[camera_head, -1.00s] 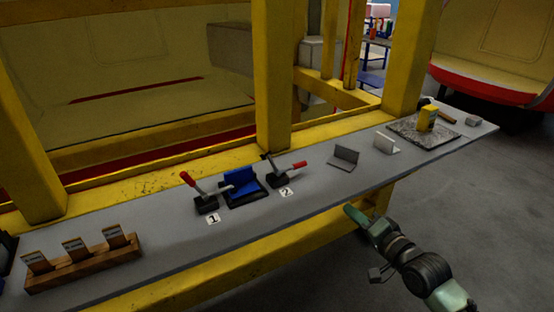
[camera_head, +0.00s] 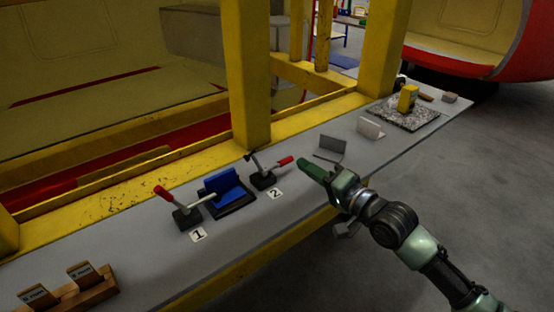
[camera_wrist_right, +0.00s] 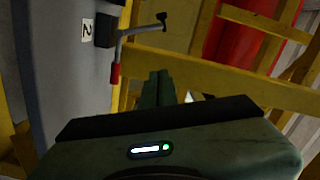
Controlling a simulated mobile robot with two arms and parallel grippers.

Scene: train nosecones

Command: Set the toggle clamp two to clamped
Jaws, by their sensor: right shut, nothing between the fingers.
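Toggle clamp two (camera_head: 265,179) stands on the grey bench beside its "2" label (camera_head: 275,194). Its red-tipped handle (camera_head: 284,162) sticks out to the right, and its dark-ended arm rises up to the left. In the right wrist view clamp two (camera_wrist_right: 112,34) shows near the top, its red grip (camera_wrist_right: 115,73) towards my fingers. My right gripper (camera_head: 303,163) is shut and empty, just right of the red handle tip, with a small gap to it. It also shows in the right wrist view (camera_wrist_right: 158,74). My left gripper is not in view.
Toggle clamp one (camera_head: 186,216) and a blue block in a black fixture (camera_head: 222,190) stand left of clamp two. Grey angle brackets (camera_head: 330,148) lie beyond my gripper. A yellow post (camera_head: 248,80) rises behind the bench. A wooden card holder (camera_head: 75,290) is at lower left.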

